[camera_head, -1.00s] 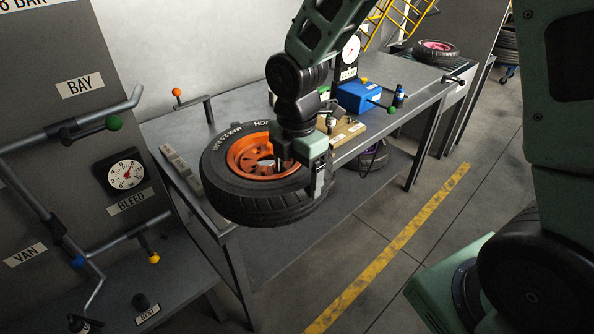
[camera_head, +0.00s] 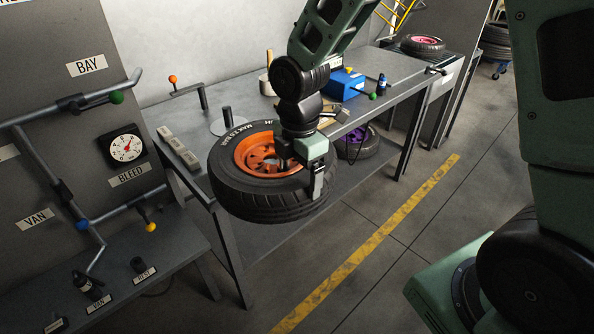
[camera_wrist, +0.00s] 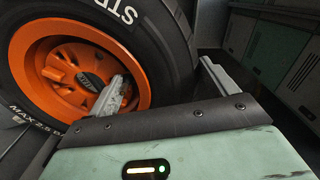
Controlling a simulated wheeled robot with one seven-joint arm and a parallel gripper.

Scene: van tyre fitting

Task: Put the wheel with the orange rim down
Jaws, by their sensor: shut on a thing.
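The wheel with the orange rim (camera_head: 232,190) is a black tyre with white lettering, lying nearly flat with its rim face up. In the head view it is held over the front edge of the grey bench (camera_head: 384,76). My gripper (camera_head: 301,178) is shut on the tyre's near right side, one finger inside the rim and one outside the tread. In the wrist view the wheel (camera_wrist: 150,45) fills the upper left, with one finger over the orange rim and the other beyond the tread. The wheel's underside is hidden.
Left on the bench are a round plate with an upright post (camera_head: 228,122) and grey blocks (camera_head: 178,147). A blue box (camera_head: 345,84) stands behind my arm. A purple-rimmed wheel (camera_head: 357,143) lies below; a pink-rimmed wheel (camera_head: 423,46) lies at the back. A pipe panel (camera_head: 80,110) stands left.

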